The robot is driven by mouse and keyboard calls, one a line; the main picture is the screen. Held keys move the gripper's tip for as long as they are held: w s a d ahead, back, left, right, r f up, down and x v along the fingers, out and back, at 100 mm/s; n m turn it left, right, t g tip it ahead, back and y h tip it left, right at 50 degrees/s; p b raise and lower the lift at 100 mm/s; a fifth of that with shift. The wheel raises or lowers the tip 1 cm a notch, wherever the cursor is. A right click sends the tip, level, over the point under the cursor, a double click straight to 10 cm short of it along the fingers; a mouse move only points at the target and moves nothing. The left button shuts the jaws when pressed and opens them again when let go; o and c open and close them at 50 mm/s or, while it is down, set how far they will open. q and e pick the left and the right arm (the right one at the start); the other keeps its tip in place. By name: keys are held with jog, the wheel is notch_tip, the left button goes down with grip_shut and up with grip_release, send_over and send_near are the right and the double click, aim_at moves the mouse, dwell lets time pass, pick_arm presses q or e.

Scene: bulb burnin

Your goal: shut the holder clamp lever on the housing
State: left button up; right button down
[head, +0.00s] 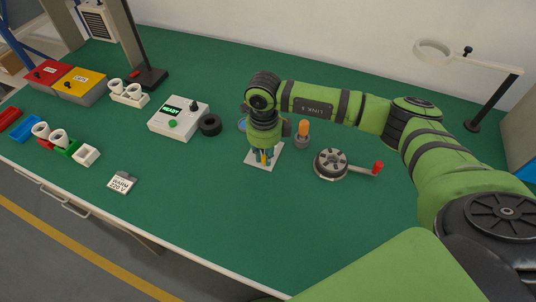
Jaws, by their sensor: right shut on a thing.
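My right gripper (264,157) points down over a small white plate (252,158) near the middle of the bench. To the right, apart from the gripper, a round grey and black device (330,162) has an arm with a red knob (378,167) pointing right. My left gripper is not in view.
An orange-topped piece (303,129) in a grey base stands close right of my gripper. A white box reading READY (179,118) and a black ring (210,125) are on the left. A WARM 220 V label block (122,182) lies nearer. The front bench middle is clear.

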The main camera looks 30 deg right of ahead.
jog(key=shift+w+a+m+b, duration=0.1)
jog(key=shift+a+m+b, duration=0.3)
jog(key=shift+m, duration=0.7)
jog(key=c, duration=1.2)
grip_release()
jog(key=shift+o, duration=0.2)
notch_tip(320, 180, up, 12)
